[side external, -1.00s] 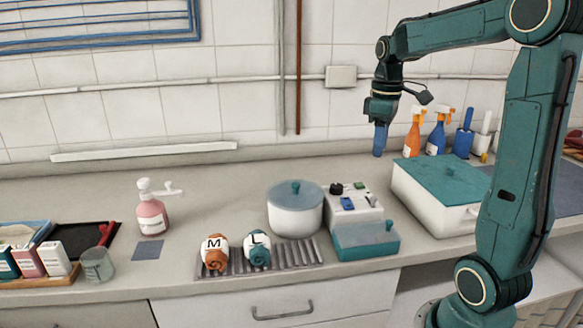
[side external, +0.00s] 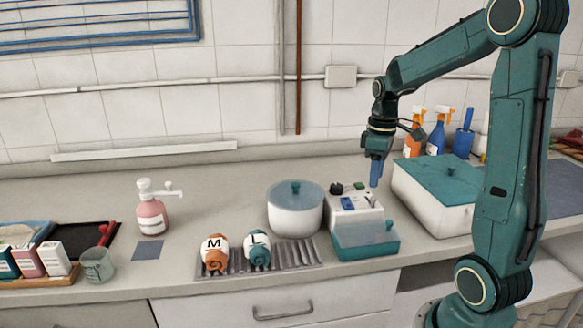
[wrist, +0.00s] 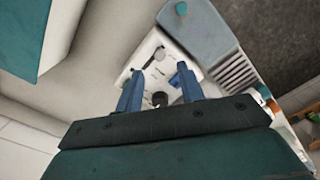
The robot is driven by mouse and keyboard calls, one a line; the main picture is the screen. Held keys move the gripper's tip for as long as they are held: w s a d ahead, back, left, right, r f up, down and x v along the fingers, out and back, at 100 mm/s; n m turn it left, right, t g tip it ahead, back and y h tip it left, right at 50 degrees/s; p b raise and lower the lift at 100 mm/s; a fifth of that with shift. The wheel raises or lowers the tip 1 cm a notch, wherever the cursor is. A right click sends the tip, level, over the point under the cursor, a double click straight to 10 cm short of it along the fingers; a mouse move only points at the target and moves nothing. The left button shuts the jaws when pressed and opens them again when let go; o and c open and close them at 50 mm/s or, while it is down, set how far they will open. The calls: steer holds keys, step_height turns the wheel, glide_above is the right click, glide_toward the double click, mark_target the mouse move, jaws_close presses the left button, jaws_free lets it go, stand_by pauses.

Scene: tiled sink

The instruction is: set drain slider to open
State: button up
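A white control box (side external: 355,222) stands on the counter behind a teal-lidded box. In the side view its top carries a black knob (side external: 336,188) and a blue switch (side external: 347,203). In the wrist view, the box (wrist: 140,80) shows a dark handle on a slot (wrist: 153,58), which looks like the drain slider; its setting is too small to read. My gripper (side external: 375,184) points down above the right side of the box, apart from it. In the wrist view, the two blue fingers of my gripper (wrist: 159,70) are spread, with nothing between them.
A teal-topped box (side external: 366,240) sits in front of the control box. A white lidded pot (side external: 295,213) stands at its left, and a large white bin with a teal lid (side external: 440,182) at its right. Spray bottles (side external: 436,138) stand behind.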

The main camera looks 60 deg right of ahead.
mark_target(373, 197)
steer(key=shift+f, duration=2.9)
jaws_close()
